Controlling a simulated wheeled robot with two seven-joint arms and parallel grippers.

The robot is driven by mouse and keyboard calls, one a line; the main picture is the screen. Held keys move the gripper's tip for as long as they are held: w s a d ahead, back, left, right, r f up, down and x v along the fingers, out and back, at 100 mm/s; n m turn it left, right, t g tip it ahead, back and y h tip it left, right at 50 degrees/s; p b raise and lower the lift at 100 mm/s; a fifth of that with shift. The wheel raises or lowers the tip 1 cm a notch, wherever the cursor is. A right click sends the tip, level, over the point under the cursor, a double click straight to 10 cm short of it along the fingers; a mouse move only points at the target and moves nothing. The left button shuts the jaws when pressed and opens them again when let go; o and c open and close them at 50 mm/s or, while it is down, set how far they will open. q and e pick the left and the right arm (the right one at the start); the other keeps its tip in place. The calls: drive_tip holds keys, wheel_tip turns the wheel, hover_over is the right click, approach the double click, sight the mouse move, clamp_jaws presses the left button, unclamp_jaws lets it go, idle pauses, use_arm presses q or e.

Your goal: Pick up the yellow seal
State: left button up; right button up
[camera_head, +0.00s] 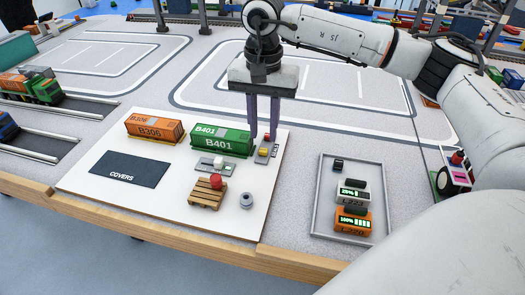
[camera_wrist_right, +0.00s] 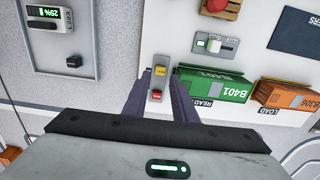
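The yellow seal (camera_head: 263,151) is a small yellow block on a grey holder, on the white board right of the green container. In the right wrist view the yellow seal (camera_wrist_right: 160,71) sits beside a red block (camera_wrist_right: 156,95) on the same holder. My right gripper (camera_head: 263,136) points down over the holder, its two dark fingers apart with nothing held between them. In the right wrist view the fingers (camera_wrist_right: 157,84) lie on either side of the holder; whether they touch it I cannot tell. My left gripper is not in view.
A green container (camera_head: 222,142) and an orange container (camera_head: 153,130) stand close left of the fingers. A wooden pallet (camera_head: 207,194) with a red piece, a grey round part (camera_head: 246,200) and a small switch-like device (camera_head: 215,164) are nearer. A tray (camera_head: 321,215) with labelled units lies right.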

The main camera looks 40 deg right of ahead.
sight(263, 151)
wheel_tip(263, 151, down, 5)
drive_tip(key=shift+s+a+r, duration=0.1)
drive_tip(key=shift+r, duration=0.05)
drive_tip(key=shift+f, duration=0.25)
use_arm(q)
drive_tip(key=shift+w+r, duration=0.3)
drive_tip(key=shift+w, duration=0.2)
use_arm(e)
drive_tip(key=shift+c, duration=0.4)
clamp_jaws()
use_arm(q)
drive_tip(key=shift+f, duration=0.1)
use_arm(e)
drive_tip(key=shift+r, duration=0.1)
